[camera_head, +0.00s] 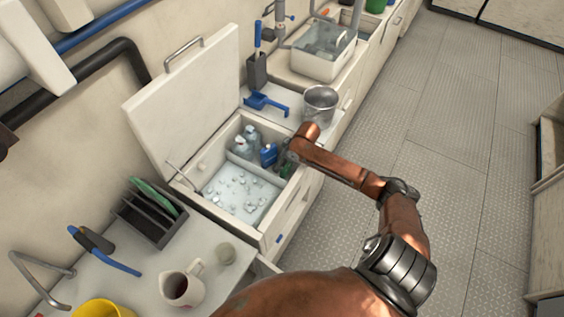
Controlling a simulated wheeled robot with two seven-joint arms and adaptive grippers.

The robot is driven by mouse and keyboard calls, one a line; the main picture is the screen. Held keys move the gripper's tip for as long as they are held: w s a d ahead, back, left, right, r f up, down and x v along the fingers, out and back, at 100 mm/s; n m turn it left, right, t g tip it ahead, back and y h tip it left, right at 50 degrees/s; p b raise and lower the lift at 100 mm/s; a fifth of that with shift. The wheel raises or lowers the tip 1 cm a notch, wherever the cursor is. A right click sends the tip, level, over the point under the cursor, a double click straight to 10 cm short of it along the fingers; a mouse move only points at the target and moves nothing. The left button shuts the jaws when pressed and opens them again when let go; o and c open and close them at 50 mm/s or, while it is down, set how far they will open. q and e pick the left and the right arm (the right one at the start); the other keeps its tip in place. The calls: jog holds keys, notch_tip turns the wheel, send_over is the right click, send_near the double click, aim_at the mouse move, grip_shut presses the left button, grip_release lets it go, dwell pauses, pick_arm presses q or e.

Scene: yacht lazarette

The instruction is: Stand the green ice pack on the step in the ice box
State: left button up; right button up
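The ice box (187,186) is open, its white lid (190,100) raised. Loose ice (237,190) covers its lower floor. At its far end, clear bottles (245,142) and a blue pack (269,155) stand on what looks like the raised step. A small green thing (285,168), possibly the green ice pack, shows at the right inner side, partly hidden by my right arm. My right gripper (285,157) is down in the box beside it, small and dark; whether its fingers hold the green thing is unclear. My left gripper is out of view.
A metal bucket (320,104) and blue scoop (266,103) sit on the counter behind the box. A dark rack (150,220) with green boards, a mug (182,287), a yellow container (103,308) and a blue-handled tool (105,250) are in front. The floor at right is clear.

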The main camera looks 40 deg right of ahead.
jog(key=o, duration=1.1)
pick_arm(q)
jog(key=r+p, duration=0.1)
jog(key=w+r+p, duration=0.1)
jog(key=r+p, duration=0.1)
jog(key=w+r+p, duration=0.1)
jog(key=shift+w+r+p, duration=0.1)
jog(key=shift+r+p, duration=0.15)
jog(key=shift+p, duration=0.1)
pick_arm(e)
jog(key=v, duration=1.2)
jog(key=shift+s, duration=0.1)
